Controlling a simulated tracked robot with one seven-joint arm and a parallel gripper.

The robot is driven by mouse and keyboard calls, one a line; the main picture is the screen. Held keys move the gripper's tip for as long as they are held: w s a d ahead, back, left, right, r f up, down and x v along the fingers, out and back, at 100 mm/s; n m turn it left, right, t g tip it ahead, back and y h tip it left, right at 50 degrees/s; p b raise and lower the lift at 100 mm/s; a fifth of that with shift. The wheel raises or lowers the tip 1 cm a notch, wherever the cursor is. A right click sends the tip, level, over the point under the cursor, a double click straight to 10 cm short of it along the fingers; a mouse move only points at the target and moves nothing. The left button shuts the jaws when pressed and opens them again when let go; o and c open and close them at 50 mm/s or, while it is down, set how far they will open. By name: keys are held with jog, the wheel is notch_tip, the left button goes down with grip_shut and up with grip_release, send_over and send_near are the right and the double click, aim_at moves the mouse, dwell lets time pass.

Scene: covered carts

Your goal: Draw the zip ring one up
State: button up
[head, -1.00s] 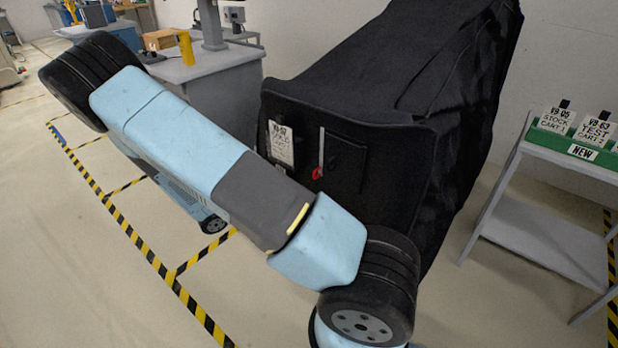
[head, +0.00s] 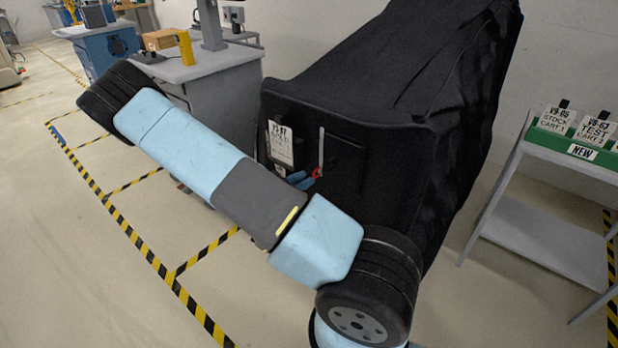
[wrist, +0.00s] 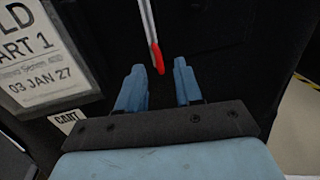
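The black covered cart (head: 400,115) stands in front of me. A pale zip strip (head: 321,148) runs upright on its front panel, with the red zip ring (head: 316,173) at its lower end. My gripper (head: 303,180) shows as blue fingers close to the left of the ring. In the wrist view my gripper (wrist: 159,68) is open, its two fingers apart. There the red ring (wrist: 157,58) hangs in line with the gap between the fingertips, touching neither in the picture. I cannot tell how much depth separates them.
A white tag (head: 281,143) is on the cover left of the zip, and it is large in the wrist view (wrist: 42,60). A grey shelf cart (head: 540,230) with labelled cards stands right. A workbench (head: 205,68) stands behind my arm. Striped tape marks the floor.

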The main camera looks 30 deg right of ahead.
jog(key=shift+w+d, duration=0.15)
jog(key=shift+d, duration=0.65)
jog(key=shift+w+d, duration=0.1)
jog(key=shift+d, duration=0.7)
jog(key=shift+c, duration=0.3)
grip_shut()
